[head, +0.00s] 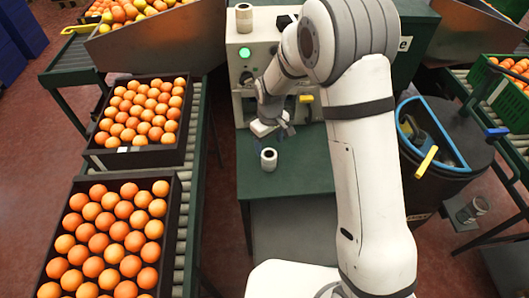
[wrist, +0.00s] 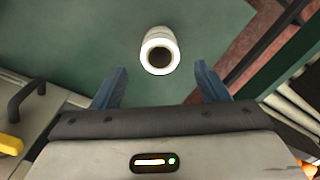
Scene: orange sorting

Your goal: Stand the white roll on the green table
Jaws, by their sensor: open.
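The white roll (head: 268,160) stands upright on the green table (head: 305,172), near the table's left part. In the wrist view the roll (wrist: 159,51) shows from above with its dark round hole, and the green table (wrist: 60,45) lies around it. My gripper (wrist: 160,88) is open and empty, with its blue fingers to either side and the roll just beyond the fingertips, between their lines. In the head view my gripper (head: 283,133) hangs above and slightly behind the roll, apart from it.
Another white roll (head: 244,17) stands on top of the machine (head: 248,62) behind the table. Crates of oranges (head: 177,222) stand on the conveyor at left. A dark bin (head: 440,170) with a blue rim is at right. The table's front is clear.

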